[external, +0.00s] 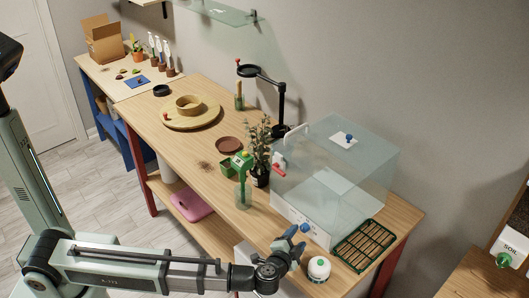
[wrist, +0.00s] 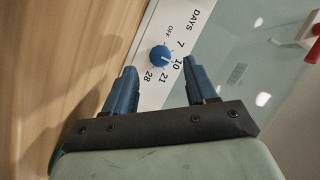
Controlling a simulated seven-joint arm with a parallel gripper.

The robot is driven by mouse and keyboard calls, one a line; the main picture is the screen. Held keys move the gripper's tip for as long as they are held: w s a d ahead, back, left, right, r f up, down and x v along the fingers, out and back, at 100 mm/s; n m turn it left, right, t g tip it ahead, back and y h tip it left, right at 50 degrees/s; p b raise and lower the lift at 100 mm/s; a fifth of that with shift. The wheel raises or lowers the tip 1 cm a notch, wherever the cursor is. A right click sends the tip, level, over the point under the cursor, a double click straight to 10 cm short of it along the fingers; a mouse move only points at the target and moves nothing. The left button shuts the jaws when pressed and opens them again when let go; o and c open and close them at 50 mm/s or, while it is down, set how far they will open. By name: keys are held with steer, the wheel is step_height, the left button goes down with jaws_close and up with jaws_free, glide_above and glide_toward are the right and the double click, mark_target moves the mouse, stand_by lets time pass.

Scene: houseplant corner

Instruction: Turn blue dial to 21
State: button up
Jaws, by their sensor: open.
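The blue dial (wrist: 161,56) sits on a white panel at the base of a clear box. The panel is printed DAYS, OFF, 7, 10, 21 and 28. A pale mark on the dial seems to point toward 10, but it is small. In the wrist view my gripper (wrist: 159,68) is open, with one blue finger on each side of the dial's line and the dial just beyond the tips; I cannot tell any contact. In the external view the dial (external: 305,228) shows right by my gripper (external: 297,238) at the table's front.
The clear box (external: 335,180) stands behind the panel. A white round item with a green top (external: 319,267) and a green slatted tray (external: 358,246) are close to the right.

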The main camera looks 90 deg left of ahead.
mark_target(303, 230)
steer(key=shift+x, duration=1.9)
steer(key=shift+c, duration=0.4)
steer(key=c, duration=1)
steer(key=shift+m+y, duration=0.7)
steer(key=shift+m, duration=0.4)
jaws_close()
steer(key=o, duration=1.1)
jaws_free()
steer(key=shift+d, duration=0.1)
